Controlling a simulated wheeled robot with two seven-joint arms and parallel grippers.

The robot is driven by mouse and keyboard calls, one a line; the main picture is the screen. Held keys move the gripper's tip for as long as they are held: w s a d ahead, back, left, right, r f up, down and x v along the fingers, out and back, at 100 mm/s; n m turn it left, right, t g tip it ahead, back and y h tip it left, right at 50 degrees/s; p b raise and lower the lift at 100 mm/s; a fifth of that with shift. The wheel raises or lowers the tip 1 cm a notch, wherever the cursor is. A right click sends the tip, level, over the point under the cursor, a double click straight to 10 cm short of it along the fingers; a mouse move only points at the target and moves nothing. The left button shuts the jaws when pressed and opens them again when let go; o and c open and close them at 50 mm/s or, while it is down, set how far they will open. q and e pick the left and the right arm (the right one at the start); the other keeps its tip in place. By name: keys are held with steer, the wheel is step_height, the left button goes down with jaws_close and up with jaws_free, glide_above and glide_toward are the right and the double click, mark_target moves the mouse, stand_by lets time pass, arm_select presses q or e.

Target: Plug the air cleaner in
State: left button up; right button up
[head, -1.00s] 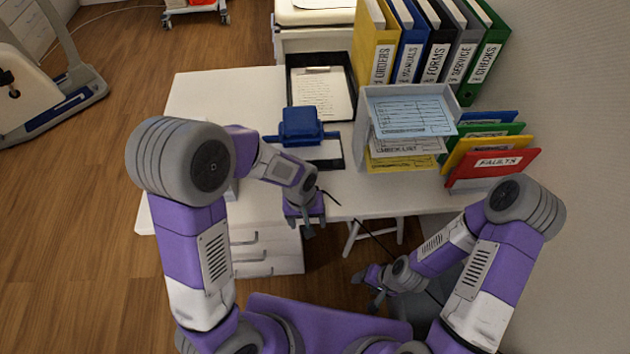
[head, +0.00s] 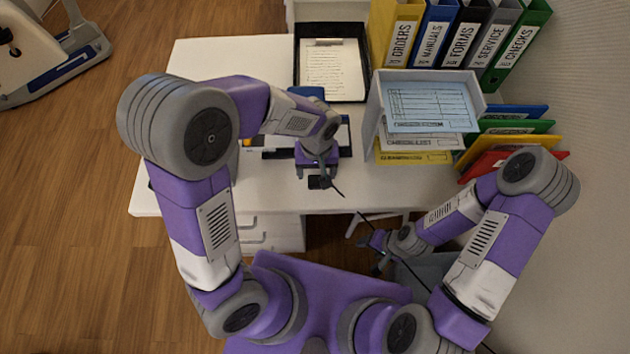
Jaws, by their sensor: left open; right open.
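A small black piece (head: 319,183), which looks like a plug, lies at the front edge of the white desk (head: 215,190). A thin dark cable (head: 338,191) leads from it over the edge. My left gripper (head: 314,176) is open, pointing down right at the black piece; I cannot tell if they touch. My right gripper (head: 369,253) is open and empty, low in front of the desk, near a dark cable on the floor side. A grey box-like shape (head: 432,268) is partly hidden behind my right arm; I cannot tell if it is the air cleaner. No socket is clearly visible.
A black tray with a paper (head: 333,70), upright binders (head: 437,35), a paper rack (head: 430,105) and coloured folders (head: 515,135) fill the back and right of the desk. A blue device (head: 308,93) is partly hidden behind my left arm. The wall is close on the right.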

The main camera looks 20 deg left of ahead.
mark_target(315, 180)
arm_select(q)
steer(key=shift+r, duration=0.1)
steer(key=f+b, duration=0.1)
steer(key=f, duration=0.1)
steer(key=f+b, duration=0.1)
steer(key=f, duration=0.2)
steer(key=shift+w+a+f, duration=0.1)
steer(key=shift+a+f, duration=0.1)
steer(key=shift+r, duration=0.1)
steer(key=c, duration=1.1)
step_height(315, 180, up, 10)
steer(key=p, duration=0.3)
